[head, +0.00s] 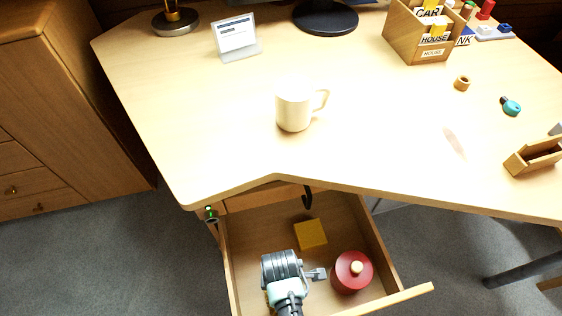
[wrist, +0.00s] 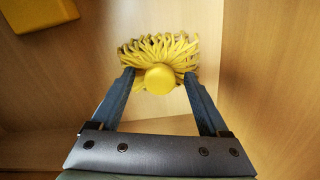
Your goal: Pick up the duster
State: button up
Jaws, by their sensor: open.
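The duster (wrist: 182,50), a fan of yellow strands with a round yellow knob (wrist: 160,79), is in the open drawer (head: 237,245). In the wrist view it lies at the ends of my fingers, with the knob between the two tips. My gripper (wrist: 159,84) is open around the knob. I cannot tell whether the fingertips touch the strands. In the head view my gripper (head: 282,268) is down in the drawer's left part and hides most or all of the duster.
A yellow block (head: 310,234) and a red round container (head: 352,272) with a pale knob share the drawer. The drawer walls stand close around my gripper. The desk (head: 220,120) edge is behind the drawer. A white mug (head: 294,110) stands on the desk.

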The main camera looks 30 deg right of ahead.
jog(key=shift+f, duration=0.45)
grip_shut()
jog(key=shift+r, duration=0.15)
notch_tip(320, 180, up, 10)
jog(key=p, duration=0.4)
